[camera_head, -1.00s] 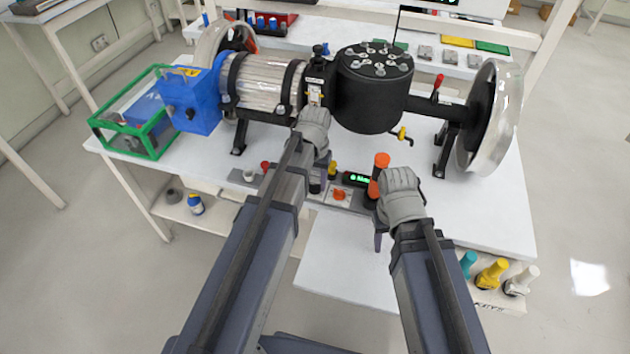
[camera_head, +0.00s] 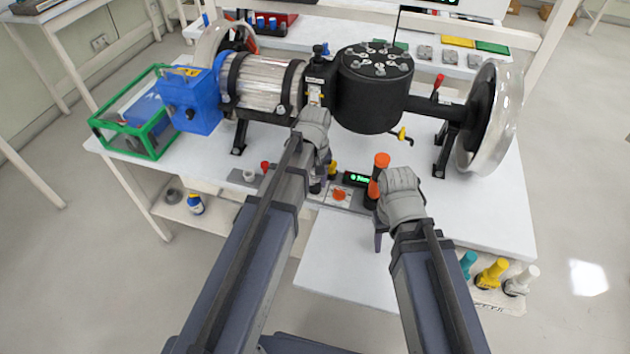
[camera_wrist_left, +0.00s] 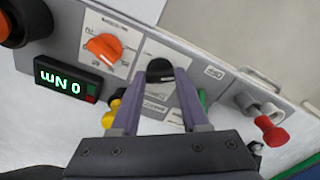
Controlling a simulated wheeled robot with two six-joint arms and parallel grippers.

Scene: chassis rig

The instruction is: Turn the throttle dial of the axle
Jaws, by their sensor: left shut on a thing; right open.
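The control panel (camera_head: 348,207) runs along the front of the table, below the axle rig. In the left wrist view, a black dial (camera_wrist_left: 160,69) sits on a light plate beside an orange dial (camera_wrist_left: 103,46). My left gripper (camera_wrist_left: 164,76) is shut on the black dial, with one finger on either side of it. In the head view my left gripper (camera_head: 318,182) reaches down to the panel and hides most of the black dial. The orange dial (camera_head: 339,194) shows just right of it. My right gripper (camera_head: 378,225) is open by the panel's right end, its fingers partly hidden.
The axle rig (camera_head: 372,95) stands behind the panel, with a blue box (camera_head: 190,103) at its left. A green-lit display (camera_wrist_left: 67,80) reads 0 Nm. An orange-topped post (camera_head: 381,160) stands close to my right gripper. A red-ended lever (camera_wrist_left: 272,132) and a yellow knob (camera_wrist_left: 111,113) flank the black dial.

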